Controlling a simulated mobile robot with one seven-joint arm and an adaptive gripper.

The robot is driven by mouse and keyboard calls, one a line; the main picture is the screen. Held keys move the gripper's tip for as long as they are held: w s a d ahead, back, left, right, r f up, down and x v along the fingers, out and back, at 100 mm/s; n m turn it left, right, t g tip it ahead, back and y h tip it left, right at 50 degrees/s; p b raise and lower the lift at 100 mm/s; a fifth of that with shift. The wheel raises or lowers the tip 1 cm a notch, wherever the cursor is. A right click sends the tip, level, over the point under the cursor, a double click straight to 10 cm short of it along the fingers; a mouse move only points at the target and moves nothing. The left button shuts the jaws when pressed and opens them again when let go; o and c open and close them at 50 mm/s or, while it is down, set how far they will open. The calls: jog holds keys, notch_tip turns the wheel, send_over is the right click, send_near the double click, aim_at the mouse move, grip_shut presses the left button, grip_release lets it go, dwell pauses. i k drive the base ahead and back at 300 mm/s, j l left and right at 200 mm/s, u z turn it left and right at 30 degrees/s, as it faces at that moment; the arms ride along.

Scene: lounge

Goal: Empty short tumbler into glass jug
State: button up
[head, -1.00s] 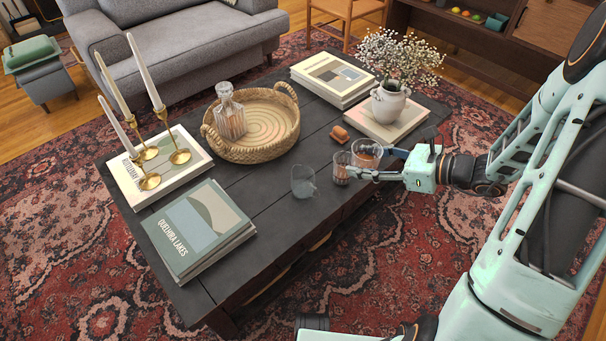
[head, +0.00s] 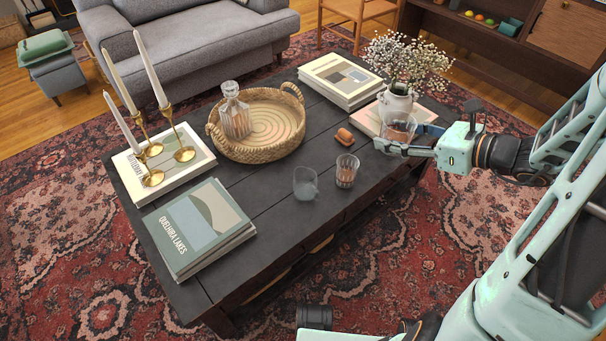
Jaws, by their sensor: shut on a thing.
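My gripper (head: 404,141) is shut on a short tumbler (head: 399,128), a clear glass with reddish-brown contents. It holds the tumbler roughly upright, raised in front of the white flower vase at the table's right end. The glass jug (head: 305,184) is small and clear, looks empty, and stands on the dark table (head: 270,195) to the left of my gripper. Another clear glass (head: 346,171) with some amber-brown contents stands just right of the jug.
A small terracotta-coloured object (head: 344,137) lies behind the glasses. A wicker tray (head: 257,151) with a decanter (head: 234,115), book stacks (head: 196,228), brass candlesticks (head: 184,153) and a flower vase (head: 394,104) stand around. The tabletop before the jug is clear.

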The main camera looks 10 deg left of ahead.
aim_at(305, 183)
jog(key=i+l+u, duration=0.2)
jog(key=l+u, duration=0.15)
jog(key=i+l+u, duration=0.15)
jog(key=l+u, duration=0.2)
jog(key=i+l+u, duration=0.1)
jog(key=l+u, duration=0.2)
jog(key=l, duration=0.1)
